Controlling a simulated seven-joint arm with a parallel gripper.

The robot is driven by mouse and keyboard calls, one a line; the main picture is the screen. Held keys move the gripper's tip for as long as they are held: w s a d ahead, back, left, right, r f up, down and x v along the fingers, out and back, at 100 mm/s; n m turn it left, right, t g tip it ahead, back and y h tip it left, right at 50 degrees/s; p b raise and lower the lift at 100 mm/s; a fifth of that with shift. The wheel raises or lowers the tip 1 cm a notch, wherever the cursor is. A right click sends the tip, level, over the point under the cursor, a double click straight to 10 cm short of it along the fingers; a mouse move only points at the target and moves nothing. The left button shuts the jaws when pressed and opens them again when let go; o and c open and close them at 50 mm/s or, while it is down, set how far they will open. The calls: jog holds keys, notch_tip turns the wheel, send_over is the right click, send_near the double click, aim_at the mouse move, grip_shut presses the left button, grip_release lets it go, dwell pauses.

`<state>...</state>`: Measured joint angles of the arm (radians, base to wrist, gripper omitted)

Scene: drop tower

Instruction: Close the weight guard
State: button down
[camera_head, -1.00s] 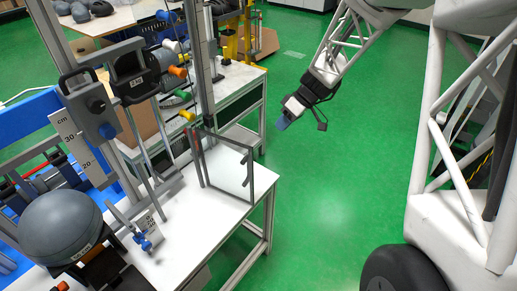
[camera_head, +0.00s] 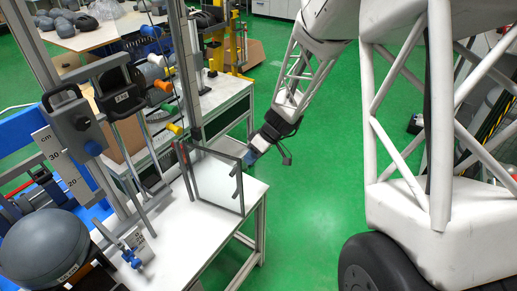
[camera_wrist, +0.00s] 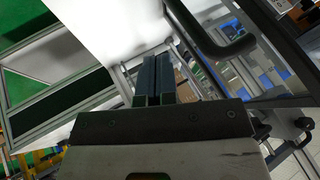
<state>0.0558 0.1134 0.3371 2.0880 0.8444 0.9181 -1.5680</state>
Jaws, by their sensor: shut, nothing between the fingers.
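The weight guard is a clear panel (camera_head: 217,182) in a dark frame. It stands upright on the white table, swung out from the post at its left edge, with a dark handle (camera_head: 237,178) near its right edge. My gripper (camera_head: 249,158) is shut and empty, beside the upper right corner of the guard. I cannot tell whether it touches the frame. In the wrist view the closed fingers (camera_wrist: 154,80) point forward, and a dark curved handle (camera_wrist: 226,42) shows to their upper right, apart from them.
The drop tower with its carriage and scale (camera_head: 62,160) stands left of the guard. A grey ball (camera_head: 45,248) sits at the front left. A weight on a dark hanger (camera_head: 120,92) is behind. Green floor (camera_head: 310,200) right of the table is clear.

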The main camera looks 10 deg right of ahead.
aim_at(237, 181)
jog(key=shift+s+a+r, duration=0.15)
jog(key=shift+s+a, duration=1.05)
jog(key=shift+s, duration=0.2)
jog(key=shift+s+a+m+t, duration=0.55)
jog(key=shift+s+m, duration=0.25)
jog(key=shift+s, duration=0.35)
jog(key=shift+s+a+m+t, duration=0.45)
jog(key=shift+s+a+m, duration=0.3)
jog(key=shift+s, duration=0.4)
jog(key=shift+s+a+m+t, duration=0.5)
jog(key=shift+s+m, duration=0.35)
jog(key=shift+s, duration=0.3)
jog(key=shift+s+a+m+t+h, duration=1.1)
jog(key=shift+s+a+m, duration=1)
jog(key=shift+a, duration=1.35)
jog(key=shift+s+a+m+t+h, duration=1.1)
jog(key=shift+s+a+m, duration=0.5)
jog(key=shift+a+m, duration=1.35)
jog(key=w+a+m+h, duration=0.2)
jog(key=a+m, duration=0.2)
jog(key=a, duration=0.6)
jog(key=shift+a+t+h, duration=0.3)
jog(key=shift+a+h, duration=0.1)
